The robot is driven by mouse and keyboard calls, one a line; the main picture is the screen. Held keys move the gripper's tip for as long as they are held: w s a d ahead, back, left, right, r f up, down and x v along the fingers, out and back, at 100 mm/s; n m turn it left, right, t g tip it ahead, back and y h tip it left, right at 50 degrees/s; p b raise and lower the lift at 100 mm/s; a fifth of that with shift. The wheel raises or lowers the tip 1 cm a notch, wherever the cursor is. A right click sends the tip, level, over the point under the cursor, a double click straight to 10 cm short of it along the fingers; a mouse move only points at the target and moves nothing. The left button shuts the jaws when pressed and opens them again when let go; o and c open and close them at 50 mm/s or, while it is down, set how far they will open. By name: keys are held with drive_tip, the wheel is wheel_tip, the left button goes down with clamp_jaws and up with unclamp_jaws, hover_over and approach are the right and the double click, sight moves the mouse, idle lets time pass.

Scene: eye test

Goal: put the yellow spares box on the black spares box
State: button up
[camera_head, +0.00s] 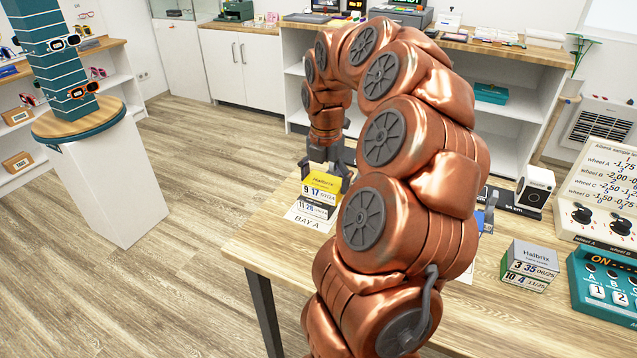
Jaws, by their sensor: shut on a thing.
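A teal device (603,290) and a white panel with knobs (600,205) stand at the table's right. A small white device (535,187) is behind the grey-topped box. A white pedestal (110,190) stands on the floor at left. Bare wood shows at the table's front left.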

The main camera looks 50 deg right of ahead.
sight(319, 173)
drive_tip(key=shift+w+d+f, duration=0.1)
drive_tip(key=shift+w+d, duration=0.15)
drive_tip(key=shift+w, duration=0.35)
drive_tip(key=shift+w+d+f, duration=0.1)
drive_tip(key=shift+w+d, duration=0.2)
drive_tip(key=shift+w, duration=0.25)
drive_tip(key=shift+w+d, duration=0.25)
drive_tip(key=shift+w, duration=0.35)
drive_tip(key=shift+f, duration=1.75)
drive_tip(key=shift+f, duration=0.15)
drive_tip(key=o, duration=0.9)
drive_tip(key=shift+c, duration=0.2)
wheel_tip(319, 173, up, 12)
drive_tip(key=shift+r, duration=0.2)
